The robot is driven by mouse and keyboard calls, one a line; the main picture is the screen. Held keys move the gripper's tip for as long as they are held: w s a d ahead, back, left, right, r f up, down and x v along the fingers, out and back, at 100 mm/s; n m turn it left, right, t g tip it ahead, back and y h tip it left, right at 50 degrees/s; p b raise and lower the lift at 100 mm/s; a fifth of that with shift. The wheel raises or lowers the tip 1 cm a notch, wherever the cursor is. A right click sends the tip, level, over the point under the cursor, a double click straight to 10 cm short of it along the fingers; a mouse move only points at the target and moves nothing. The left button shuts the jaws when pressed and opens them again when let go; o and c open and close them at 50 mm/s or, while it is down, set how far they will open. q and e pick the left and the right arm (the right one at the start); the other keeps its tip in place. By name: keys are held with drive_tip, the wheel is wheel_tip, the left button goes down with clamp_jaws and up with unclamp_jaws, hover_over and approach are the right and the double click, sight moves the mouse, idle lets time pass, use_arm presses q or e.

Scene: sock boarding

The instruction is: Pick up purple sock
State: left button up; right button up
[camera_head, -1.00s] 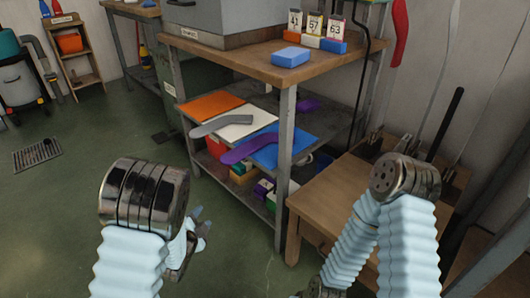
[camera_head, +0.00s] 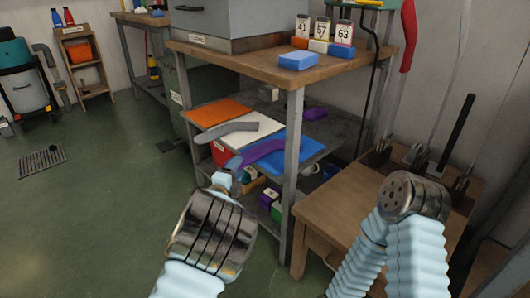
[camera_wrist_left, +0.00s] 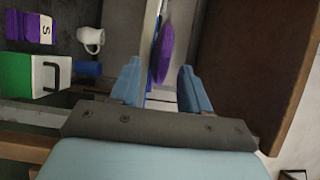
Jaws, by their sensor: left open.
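The purple sock (camera_head: 264,151) lies on the blue mat (camera_head: 304,151) on the middle shelf, its near end reaching the front edge. My left gripper (camera_head: 230,170) is at that near end in the head view, partly hidden behind my wrist. In the left wrist view the left gripper (camera_wrist_left: 162,88) is open, its fingers pointing at the shelf. The purple sock (camera_wrist_left: 167,50) shows beyond and between the fingertips, and I see no grip on it. My right gripper is out of view.
A grey sock (camera_head: 228,132) lies on the white mat beside an orange mat (camera_head: 216,110). A table post (camera_head: 292,165) stands right of the sock. Labelled boxes (camera_wrist_left: 35,72) and a white mug (camera_wrist_left: 91,40) sit on the lower shelf.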

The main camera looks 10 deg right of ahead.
use_arm(q)
drive_tip(key=x, duration=0.3)
drive_tip(key=shift+w+f, duration=0.1)
drive_tip(key=shift+w, duration=0.25)
drive_tip(key=shift+c, duration=0.4)
drive_tip(key=c, duration=0.7)
